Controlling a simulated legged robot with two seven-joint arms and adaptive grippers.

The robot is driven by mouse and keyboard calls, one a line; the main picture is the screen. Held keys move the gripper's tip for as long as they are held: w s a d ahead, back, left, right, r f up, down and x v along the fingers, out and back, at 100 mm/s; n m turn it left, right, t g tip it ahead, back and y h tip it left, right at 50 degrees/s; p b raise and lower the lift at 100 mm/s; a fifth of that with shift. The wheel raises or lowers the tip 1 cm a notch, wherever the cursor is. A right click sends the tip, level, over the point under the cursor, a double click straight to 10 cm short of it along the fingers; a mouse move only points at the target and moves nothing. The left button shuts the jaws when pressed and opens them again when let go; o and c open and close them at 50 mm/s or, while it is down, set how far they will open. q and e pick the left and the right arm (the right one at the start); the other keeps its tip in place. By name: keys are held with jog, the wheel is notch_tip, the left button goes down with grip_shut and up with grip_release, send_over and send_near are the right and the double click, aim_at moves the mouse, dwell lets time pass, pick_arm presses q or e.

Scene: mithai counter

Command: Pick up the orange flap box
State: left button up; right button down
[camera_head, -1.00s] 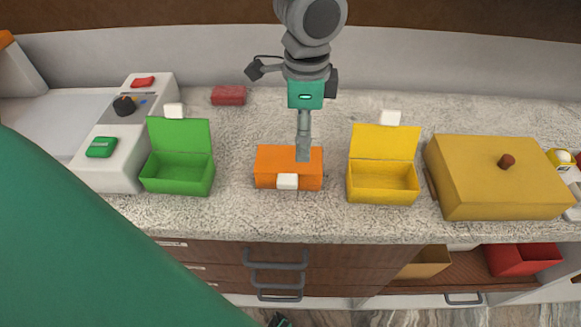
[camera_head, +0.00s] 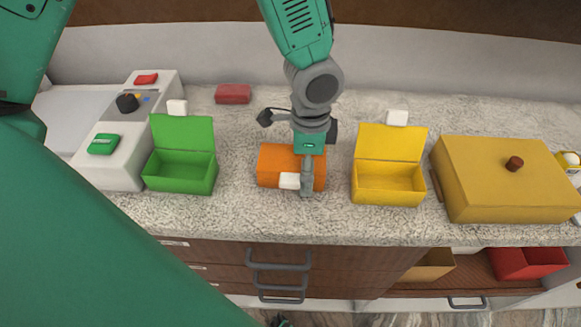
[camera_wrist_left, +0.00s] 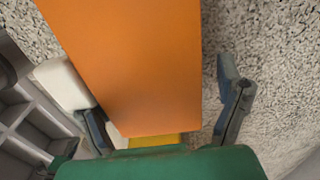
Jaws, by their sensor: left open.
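The orange flap box (camera_head: 275,163) stands on the counter between the green and yellow boxes, its flap down and its white tab (camera_head: 289,181) at the front. My left gripper (camera_head: 307,178) points down over the right part of the box and hides some of it. In the left wrist view the box (camera_wrist_left: 140,65) lies between the two spread fingers of my left gripper (camera_wrist_left: 165,115). The left finger is close to the white tab (camera_wrist_left: 62,84); whether they touch is unclear. The right finger is apart from the box. My right gripper is not in view.
An open green box (camera_head: 180,178) stands left and an open yellow box (camera_head: 388,186) right. A mustard box with a brown knob (camera_head: 505,190) is farther right. A red block (camera_head: 233,94) lies behind. The counter's front strip (camera_head: 240,225) is clear.

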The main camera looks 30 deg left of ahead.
pick_arm(q)
jog(key=shift+d+r, duration=0.1)
jog(key=shift+d, duration=0.3)
jog(key=c, duration=1.2)
jog(key=shift+d+r, duration=0.1)
jog(key=shift+d, duration=0.3)
jog(key=shift+c, duration=0.6)
